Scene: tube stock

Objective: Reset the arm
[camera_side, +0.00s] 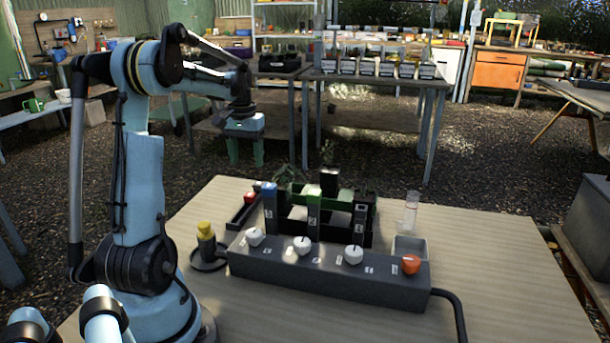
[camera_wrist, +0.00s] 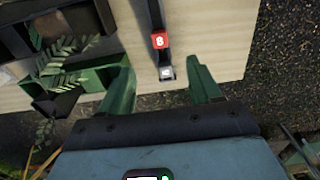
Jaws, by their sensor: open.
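My gripper (camera_side: 246,153) is raised in the side view, behind the table's far left corner and well above it. Its green fingers are spread apart, with nothing between them. In the wrist view the open gripper (camera_wrist: 159,70) points down over the table edge. A black narrow rack (camera_wrist: 154,15) with a red block marked 8 (camera_wrist: 160,41) and a grey-white piece (camera_wrist: 166,73) lies far below, lined up between the fingers but not touched. My arm is bent, its forearm reaching right.
The wooden table (camera_side: 510,270) carries a dark control box (camera_side: 330,266) with white knobs and an orange knob (camera_side: 411,264). Blue, green and black tubes stand behind it. A yellow-topped piece (camera_side: 205,230) stands at left, a clear cylinder (camera_side: 411,212) at right. The air around my gripper is clear.

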